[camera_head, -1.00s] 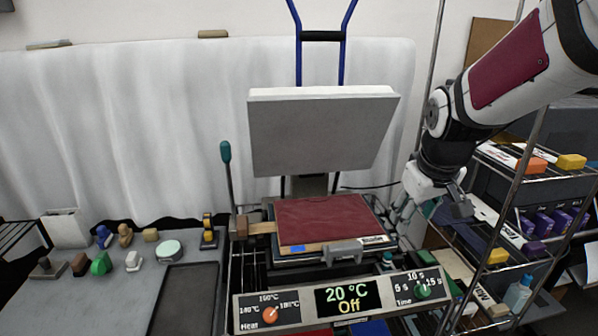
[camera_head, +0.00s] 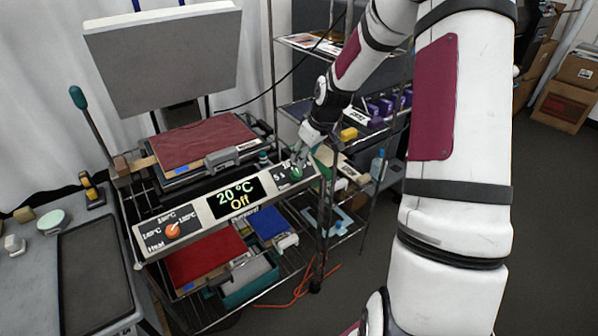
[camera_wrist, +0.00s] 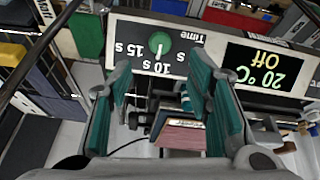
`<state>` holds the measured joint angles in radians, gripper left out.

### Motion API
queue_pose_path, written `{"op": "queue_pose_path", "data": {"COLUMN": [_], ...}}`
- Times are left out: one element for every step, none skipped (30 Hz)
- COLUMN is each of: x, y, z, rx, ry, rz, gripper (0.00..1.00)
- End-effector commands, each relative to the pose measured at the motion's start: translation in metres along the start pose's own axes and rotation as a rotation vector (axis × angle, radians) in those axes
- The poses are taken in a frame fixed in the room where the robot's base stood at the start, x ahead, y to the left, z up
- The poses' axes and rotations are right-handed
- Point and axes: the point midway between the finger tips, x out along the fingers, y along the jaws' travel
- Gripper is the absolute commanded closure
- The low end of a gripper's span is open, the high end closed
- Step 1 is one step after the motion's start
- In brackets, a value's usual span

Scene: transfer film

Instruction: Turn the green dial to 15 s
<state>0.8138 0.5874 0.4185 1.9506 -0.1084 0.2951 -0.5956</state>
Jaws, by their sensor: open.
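My gripper (camera_head: 299,158) is at the dial's end of the panel. In the wrist view my gripper (camera_wrist: 164,78) is open, its teal-padded fingers apart with the dial beyond the gap between them. I cannot tell whether a finger touches the dial.
The panel's display (camera_head: 232,197) reads 20 °C and Off. An orange heat dial (camera_head: 173,230) is at its left end. The heat press with its raised plate (camera_head: 165,60) stands behind. Wire shelves (camera_head: 345,115) stand close on the right, with boxes and bottles.

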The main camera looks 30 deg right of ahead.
Motion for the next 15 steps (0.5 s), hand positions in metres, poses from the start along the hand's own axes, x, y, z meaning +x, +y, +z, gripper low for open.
{"op": "queue_pose_path", "data": {"x": [0.013,0.018,0.026,0.032,0.038,0.046,0.051,0.057,0.063,0.068,0.073,0.078,0.082,0.085,0.088], "y": [-0.002,-0.002,-0.002,-0.002,-0.002,-0.002,-0.002,-0.002,-0.001,-0.001,-0.002,-0.001,-0.001,-0.001,-0.001], "z": [0.000,0.000,0.001,0.001,0.000,0.000,0.001,0.001,0.000,0.001,0.001,0.001,0.001,0.001,0.000], "rx": [-0.001,-0.002,-0.002,-0.002,-0.002,-0.002,-0.002,-0.002,-0.001,-0.001,-0.001,-0.001,0.000,0.000,0.000], "ry": [-0.003,-0.002,-0.004,-0.003,-0.003,-0.003,-0.003,-0.003,-0.002,-0.002,-0.002,-0.002,-0.002,-0.002,-0.001], "rz": [-0.004,-0.003,-0.004,-0.003,-0.003,-0.003,-0.003,-0.003,-0.002,-0.002,-0.002,-0.002,-0.002,-0.001,0.000], "gripper": [0.54,0.54,0.54,0.54,0.54,0.54,0.54,0.54,0.54,0.54,0.54,0.54,0.54,0.54,0.54]}}
